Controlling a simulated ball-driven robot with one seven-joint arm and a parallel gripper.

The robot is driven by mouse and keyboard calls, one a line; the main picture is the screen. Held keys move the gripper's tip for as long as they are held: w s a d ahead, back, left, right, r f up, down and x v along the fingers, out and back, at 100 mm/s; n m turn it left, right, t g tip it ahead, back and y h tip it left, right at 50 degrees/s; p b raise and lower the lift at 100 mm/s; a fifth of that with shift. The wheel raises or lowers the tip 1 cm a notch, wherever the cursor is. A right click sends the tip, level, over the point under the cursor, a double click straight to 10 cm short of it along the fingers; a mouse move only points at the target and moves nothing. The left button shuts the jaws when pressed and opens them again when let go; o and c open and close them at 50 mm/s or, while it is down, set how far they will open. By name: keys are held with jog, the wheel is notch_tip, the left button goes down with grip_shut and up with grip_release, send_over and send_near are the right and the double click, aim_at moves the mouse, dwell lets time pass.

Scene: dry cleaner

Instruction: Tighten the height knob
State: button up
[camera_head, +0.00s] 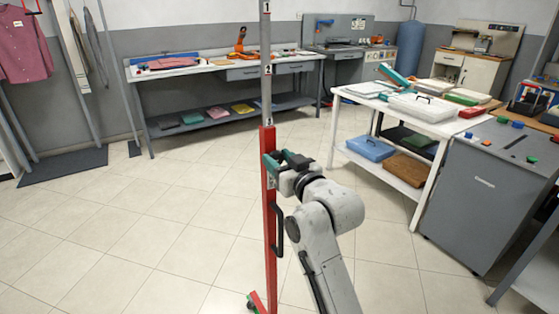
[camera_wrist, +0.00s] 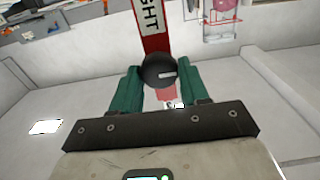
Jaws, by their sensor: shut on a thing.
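A red upright post (camera_head: 270,200) stands in front of me, with a grey inner tube (camera_head: 265,95) marked with numbers rising from its top. My gripper (camera_head: 274,161) is at the upper part of the red post. In the wrist view, the round black height knob (camera_wrist: 158,70) with a short white mark sits between my green fingertips, and my gripper is shut on it. A white label (camera_wrist: 151,18) on the post ends in "GHT". In the head view the gripper covers the knob.
A black handle (camera_head: 278,228) sticks out from the post below my gripper. A white table (camera_head: 420,125) with folded items and a grey cabinet (camera_head: 480,200) stand to the right. A long workbench (camera_head: 215,68) is at the back. The tiled floor (camera_head: 150,240) to the left is clear.

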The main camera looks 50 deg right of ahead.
jog(key=shift+c, duration=1.1)
jog(key=m+p, duration=0.2)
jog(key=m, duration=0.2)
jog(key=shift+r+m, duration=0.1)
jog(key=shift+m, duration=0.2)
jog(key=m+p, duration=0.2)
jog(key=m, duration=0.2)
jog(key=shift+d+p, duration=0.15)
jog(key=shift+p, duration=0.15)
jog(key=m+p, duration=0.2)
jog(key=m, duration=0.3)
jog(key=shift+s+m, duration=0.1)
jog(key=shift+m, duration=0.3)
jog(key=shift+f+m+p, duration=0.2)
jog(key=shift+m+p, duration=0.3)
jog(key=shift+m, duration=0.4)
jog(key=shift+f+m+p, duration=0.15)
jog(key=shift+m+p, duration=0.3)
jog(key=shift+m, duration=0.45)
jog(key=shift+d, duration=0.1)
